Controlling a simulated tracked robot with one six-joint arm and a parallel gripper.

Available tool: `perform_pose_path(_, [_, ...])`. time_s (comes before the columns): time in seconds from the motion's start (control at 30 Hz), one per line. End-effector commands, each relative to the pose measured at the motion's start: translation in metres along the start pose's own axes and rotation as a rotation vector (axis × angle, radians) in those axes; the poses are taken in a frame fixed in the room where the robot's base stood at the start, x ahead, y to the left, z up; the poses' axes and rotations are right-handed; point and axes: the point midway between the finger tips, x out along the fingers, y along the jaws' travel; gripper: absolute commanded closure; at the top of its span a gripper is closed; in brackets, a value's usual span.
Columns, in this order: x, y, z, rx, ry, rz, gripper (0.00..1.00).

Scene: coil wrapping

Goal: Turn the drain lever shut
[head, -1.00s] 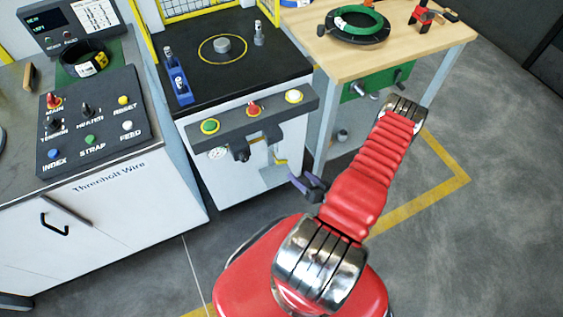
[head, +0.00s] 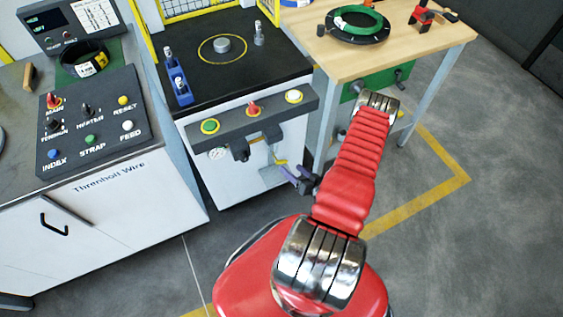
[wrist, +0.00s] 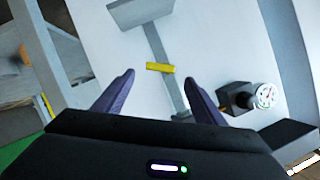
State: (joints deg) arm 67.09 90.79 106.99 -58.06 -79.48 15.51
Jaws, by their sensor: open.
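The drain lever (wrist: 160,67) is a short yellow bar in the wrist view. It lies across a grey pipe (wrist: 163,45) on the white cabinet front. In the head view the yellow lever (head: 281,162) shows below the button panel, close to my fingers. My gripper (wrist: 160,74) is open, with its two purple fingers apart and empty. The lever appears between and just beyond the fingertips; I see no contact. In the head view my gripper (head: 286,173) is small and partly hidden by my wrist.
A dark panel (head: 250,113) with green, red and white buttons overhangs the cabinet front. A wooden table (head: 400,45) stands to the right.

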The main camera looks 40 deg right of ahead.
Motion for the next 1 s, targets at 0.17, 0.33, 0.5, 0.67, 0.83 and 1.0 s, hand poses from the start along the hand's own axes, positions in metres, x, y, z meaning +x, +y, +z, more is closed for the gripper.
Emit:
perform_pose_path(0.17, [0.022,-0.001,0.001,-0.002,-0.002,-0.003,0.36])
perform_pose_path(0.33, [0.043,0.000,0.001,-0.002,-0.002,-0.002,0.36])
perform_pose_path(0.5, [0.065,-0.001,0.001,-0.002,-0.002,-0.003,0.36])
perform_pose_path(0.67, [0.079,-0.001,0.001,0.000,-0.001,-0.001,0.36])
perform_pose_path(0.83, [0.083,0.000,0.000,0.000,0.000,-0.001,0.36])
perform_pose_path(1.0, [0.083,0.000,0.000,0.000,0.000,0.000,0.36])
